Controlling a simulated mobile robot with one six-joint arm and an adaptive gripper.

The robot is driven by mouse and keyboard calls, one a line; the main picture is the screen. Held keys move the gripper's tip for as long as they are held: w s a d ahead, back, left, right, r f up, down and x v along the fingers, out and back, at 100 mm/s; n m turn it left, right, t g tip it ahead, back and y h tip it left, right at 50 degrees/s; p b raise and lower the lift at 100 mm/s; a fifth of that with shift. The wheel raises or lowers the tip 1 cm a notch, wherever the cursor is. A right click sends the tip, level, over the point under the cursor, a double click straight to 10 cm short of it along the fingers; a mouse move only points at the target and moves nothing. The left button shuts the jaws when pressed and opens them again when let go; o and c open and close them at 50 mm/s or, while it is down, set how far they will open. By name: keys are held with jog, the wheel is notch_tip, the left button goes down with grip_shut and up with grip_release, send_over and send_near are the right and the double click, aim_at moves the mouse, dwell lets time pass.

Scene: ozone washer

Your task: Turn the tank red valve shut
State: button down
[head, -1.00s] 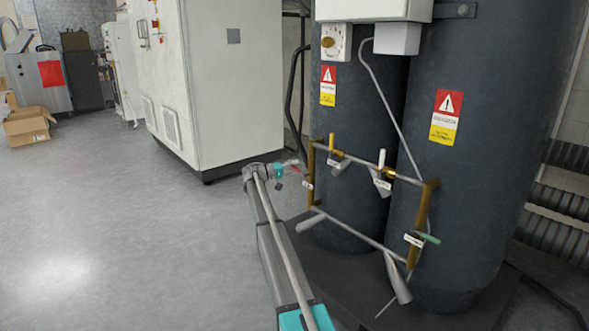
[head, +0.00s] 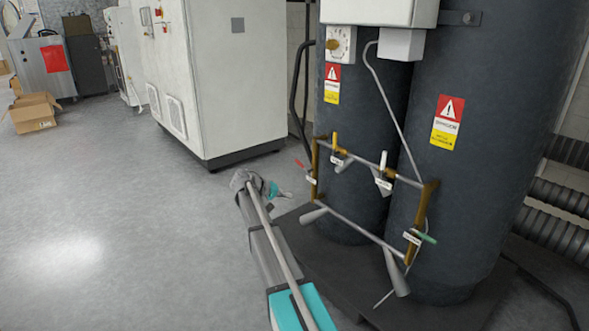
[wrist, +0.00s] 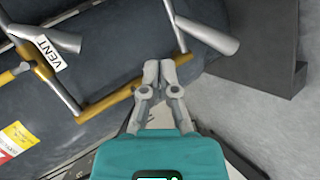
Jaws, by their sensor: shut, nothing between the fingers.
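The red valve handle (head: 300,164) shows as a short red lever at the left end of the pipe frame, beside the left brass upright (head: 315,172). A small white label hangs just below it. My gripper (head: 285,194) is below and a little left of the red handle, apart from it in the picture. In the wrist view my gripper (wrist: 160,72) has its fingertips together with nothing between them. There a brass pipe (wrist: 112,101) runs just left of the fingers. I cannot make out the red handle in the wrist view.
Two dark tanks (head: 480,100) stand behind the pipe frame on a dark base plate (head: 330,270). Yellow (head: 335,138), white (head: 383,160) and green (head: 425,237) handles sit on the same frame. A white cabinet (head: 205,80) stands behind.

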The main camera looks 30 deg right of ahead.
jog(key=s+a+r+n+t+y+p, duration=0.1)
jog(key=s+a+r+n+y+p, duration=0.2)
jog(key=s+a+y+p, duration=0.8)
jog(key=s+a+n, duration=0.1)
jog(key=s+a, duration=1.6)
jog(key=s, duration=0.3)
jog(key=shift+s+a+r+t+y, duration=0.15)
jog(key=shift+t+y, duration=0.25)
